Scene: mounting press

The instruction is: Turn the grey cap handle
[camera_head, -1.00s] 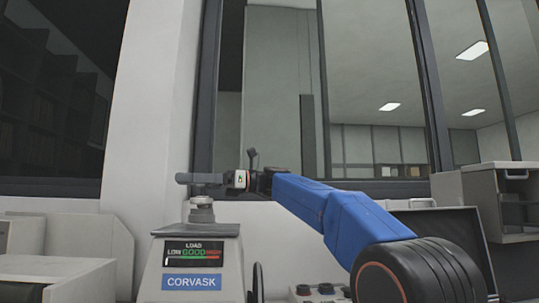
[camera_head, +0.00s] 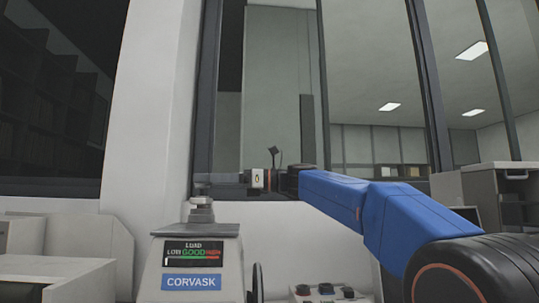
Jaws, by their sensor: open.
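The grey cap handle (camera_head: 201,206) is a small stub on top of the pale press marked CORVASK (camera_head: 191,264), left of the middle. My gripper (camera_head: 205,184) reaches in from the right, roughly level. Its fingers show as a faint grey shape just above the cap handle, open, with nothing seen between them. From this angle I cannot tell whether the fingers touch the handle or are around it, and its far side is hidden.
The press's load display (camera_head: 194,253) faces me. A control box with several knobs (camera_head: 327,291) stands to its right. A grey cabinet (camera_head: 500,190) stands at the far right. A white wall pillar (camera_head: 150,110) and windows are behind.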

